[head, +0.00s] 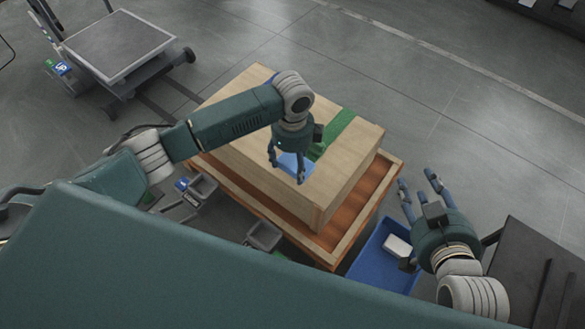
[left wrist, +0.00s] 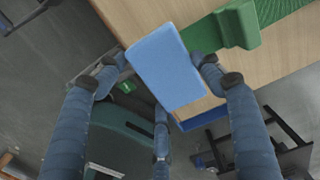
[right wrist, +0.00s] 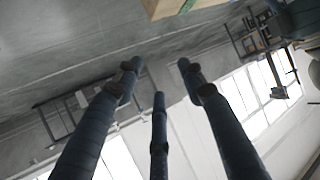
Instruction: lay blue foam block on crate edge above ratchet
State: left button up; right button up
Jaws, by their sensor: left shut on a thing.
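The blue foam block (head: 291,164) is between the fingers of my left gripper (head: 286,174), over the crate's near top edge. In the left wrist view the block (left wrist: 165,66) lies flat between the fingers and beside the green ratchet (left wrist: 238,25). I cannot tell whether it touches the crate. The wooden crate (head: 245,157) carries a green strap (head: 340,126) across its top. The ratchet (head: 316,150) is partly hidden behind my left gripper in the head view. My right gripper (head: 419,187) is open and empty, right of the crate.
The crate stands on an orange-brown base with a wooden rim (head: 378,204). A blue tray (head: 372,262) with a white item (head: 397,246) lies below my right gripper. Small grey bins (head: 264,236) stand near my body. A grey cart (head: 118,45) is at upper left. Floor beyond is clear.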

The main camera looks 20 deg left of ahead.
aim_at(293, 165)
pick_arm(q)
notch_tip(293, 165, down, 3)
jog(key=shift+r+b, duration=0.2)
jog(key=shift+b, duration=0.2)
jog(key=shift+f, duration=0.1)
pick_arm(e)
jog(key=w+r+t, duration=0.1)
jog(key=a+r, duration=0.1)
jog(key=r, duration=0.1)
jog(key=w+r+t+y, duration=0.1)
jog(key=r, duration=0.1)
jog(key=shift+w+a+t, duration=0.15)
jog(key=shift+w+t, duration=0.15)
pick_arm(q)
jog(key=o, duration=0.3)
jog(key=shift+f, duration=0.15)
jog(key=o, duration=0.5)
jog(key=shift+c, duration=0.2)
